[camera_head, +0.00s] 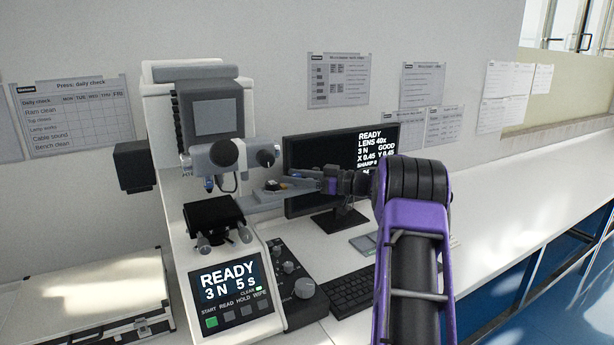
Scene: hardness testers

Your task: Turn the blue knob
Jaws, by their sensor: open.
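The hardness tester (160,100) stands against the wall at left, with a grey head, a dark stage (213,216) and a READY screen (228,281). I cannot make out a clearly blue knob. A small bluish patch (209,184) shows under the head, too small to identify. Two grey knobs (204,243) (246,234) are at the stage front. My gripper (262,193) reaches in from the right, open, just right of the head's underside and apart from the black knob. Its fingertips are hard to separate from the machine behind.
A control box with grey knobs (303,289) stands right of the tester. A keyboard (352,292) and a monitor (300,152) are behind my arm. The bench (520,210) is clear at right.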

